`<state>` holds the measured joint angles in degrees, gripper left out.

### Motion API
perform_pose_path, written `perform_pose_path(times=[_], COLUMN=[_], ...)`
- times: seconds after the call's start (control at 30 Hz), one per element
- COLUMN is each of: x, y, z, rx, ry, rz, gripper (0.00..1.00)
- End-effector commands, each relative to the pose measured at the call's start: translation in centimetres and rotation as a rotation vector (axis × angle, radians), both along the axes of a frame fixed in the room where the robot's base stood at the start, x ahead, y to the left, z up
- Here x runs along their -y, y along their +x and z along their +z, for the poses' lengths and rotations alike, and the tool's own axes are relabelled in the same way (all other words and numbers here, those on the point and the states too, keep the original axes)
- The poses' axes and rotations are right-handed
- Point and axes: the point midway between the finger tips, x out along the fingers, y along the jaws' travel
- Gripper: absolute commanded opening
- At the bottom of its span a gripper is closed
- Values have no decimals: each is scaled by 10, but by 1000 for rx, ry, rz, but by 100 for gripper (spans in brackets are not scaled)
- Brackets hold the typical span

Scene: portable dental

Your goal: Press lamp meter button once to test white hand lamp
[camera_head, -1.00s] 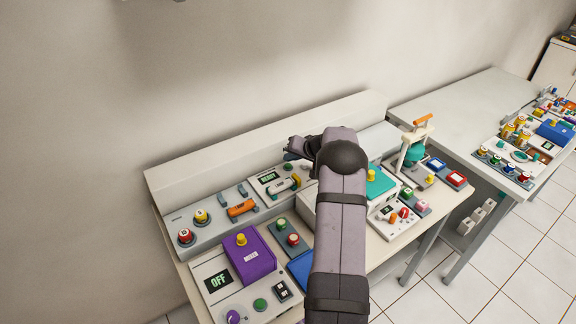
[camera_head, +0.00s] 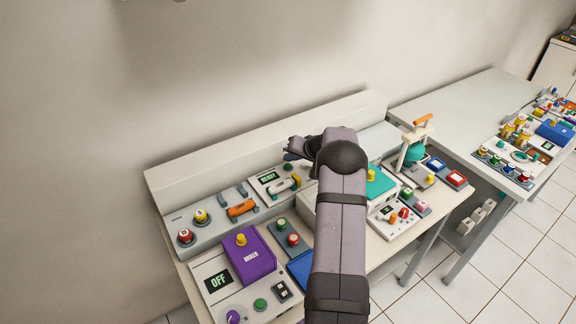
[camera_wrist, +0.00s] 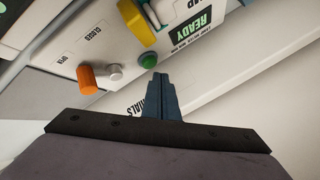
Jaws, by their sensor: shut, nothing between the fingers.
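The lamp meter (camera_head: 268,176) is a white panel at the back of the near bench. Its screen reads READY in the wrist view (camera_wrist: 190,25). The white hand lamp (camera_head: 282,187) lies in front of the screen; its yellow end (camera_wrist: 137,20) shows in the wrist view. A round green button (camera_wrist: 148,60) sits on the panel beside the screen; it also shows in the head view (camera_head: 288,167). My gripper (camera_wrist: 155,78) is shut and empty, its tips at the green button in the picture. I cannot tell whether they touch it.
An orange knob (camera_wrist: 90,80) and a small grey button (camera_wrist: 115,72) lie left of my fingers in the wrist view. An orange-handled item (camera_head: 241,208), a purple mixer box (camera_head: 248,257) and a teal-topped box (camera_head: 380,184) crowd the bench. My forearm hides part of it.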

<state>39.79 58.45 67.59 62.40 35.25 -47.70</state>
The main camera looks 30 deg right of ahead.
Motion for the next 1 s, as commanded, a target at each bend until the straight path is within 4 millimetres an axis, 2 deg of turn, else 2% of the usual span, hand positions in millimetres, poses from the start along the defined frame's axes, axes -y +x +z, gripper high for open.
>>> perform_pose_path(times=[1.0], x=[0], y=[0], z=[-9], rx=[0], ry=[0], rz=[0], gripper=[0])
